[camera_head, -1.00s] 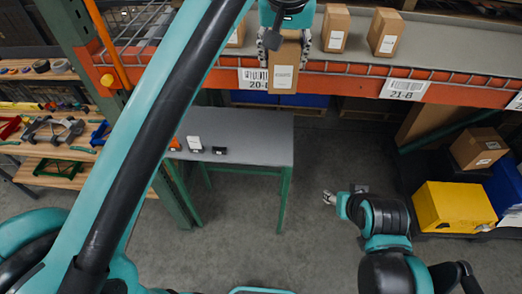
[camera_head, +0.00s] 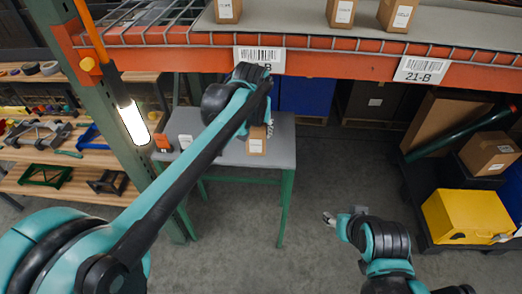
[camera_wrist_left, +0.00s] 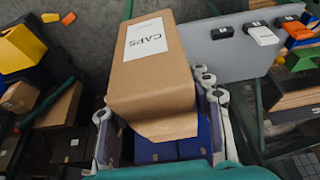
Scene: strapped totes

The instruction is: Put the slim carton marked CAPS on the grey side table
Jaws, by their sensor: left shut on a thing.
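The slim brown carton with the white CAPS label (camera_wrist_left: 150,75) fills the middle of the left wrist view, between the fingers of my left gripper (camera_wrist_left: 160,125). My left gripper is shut on it. In the head view the carton (camera_head: 257,139) shows just past my left wrist, in front of or over the grey side table (camera_head: 226,151). I cannot tell whether it touches the tabletop; the wrist view shows the table (camera_wrist_left: 215,50) off to the right of the carton. My right gripper (camera_head: 330,219) hangs low over the floor, away from the table; its finger gap is too small to judge.
Small items, including an orange one (camera_head: 162,142) and a white one (camera_head: 185,141), stand at the table's left. An orange rack beam (camera_head: 330,62) with cartons on its shelf runs above and behind. A lit lamp (camera_head: 133,122) hangs at the left upright. A yellow box (camera_head: 467,215) sits right.

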